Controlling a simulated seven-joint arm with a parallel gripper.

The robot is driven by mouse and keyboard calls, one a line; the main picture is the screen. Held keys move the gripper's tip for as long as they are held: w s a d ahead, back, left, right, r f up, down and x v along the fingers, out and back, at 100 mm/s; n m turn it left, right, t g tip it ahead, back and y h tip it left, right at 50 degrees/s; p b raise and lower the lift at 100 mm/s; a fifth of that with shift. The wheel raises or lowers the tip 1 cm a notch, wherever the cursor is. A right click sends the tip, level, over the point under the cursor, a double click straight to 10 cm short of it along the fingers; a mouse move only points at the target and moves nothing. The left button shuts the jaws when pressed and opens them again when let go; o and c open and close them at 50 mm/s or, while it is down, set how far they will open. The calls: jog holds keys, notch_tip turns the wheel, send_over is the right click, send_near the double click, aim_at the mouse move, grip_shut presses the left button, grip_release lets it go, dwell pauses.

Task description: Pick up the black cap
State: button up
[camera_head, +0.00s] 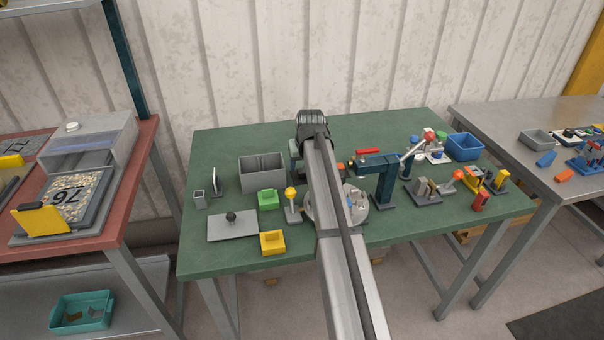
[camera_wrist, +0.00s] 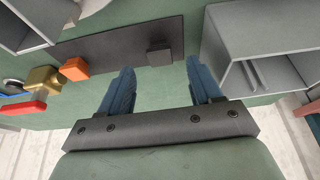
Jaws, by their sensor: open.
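In the wrist view, a small dark block (camera_wrist: 159,53), which looks like the black cap, sits on a long dark plate (camera_wrist: 112,48) on the green table. My gripper (camera_wrist: 160,72) is open, with its two blue fingers apart and only green tabletop showing between them. The block appears just beyond the fingertips, roughly centred between them, and is not held. The height gap cannot be told. In the head view my arm hides the block and the fingers. A black knob (camera_head: 231,216) stands on a grey plate (camera_head: 218,230) at the table's front left.
A grey divided bin (camera_wrist: 262,45) stands close to the right finger in the wrist view. An orange block (camera_wrist: 74,68), a brass piece (camera_wrist: 42,80) and a red bar (camera_wrist: 22,108) lie at left. A blue post fixture (camera_head: 383,180) stands right of my arm on the green table (camera_head: 225,146).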

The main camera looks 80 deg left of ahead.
aim_at(300, 172)
jog(key=x, duration=0.4)
jog(key=shift+c, duration=0.4)
jog(key=c, duration=1)
jog(key=shift+o, duration=0.2)
notch_tip(300, 172, up, 12)
jog(key=w+d+r+m+t+h, duration=0.1)
jog(key=w+d+m+t+h, duration=0.1)
jog(key=d+m, duration=0.3)
jog(key=w+d+r+m+t+h, duration=0.1)
jog(key=w+d+m, duration=0.3)
jog(key=m, duration=0.9)
jog(key=shift+d+r+t+h, duration=0.3)
jog(key=shift+d+t+h, duration=0.3)
jog(key=shift+t+h, duration=0.15)
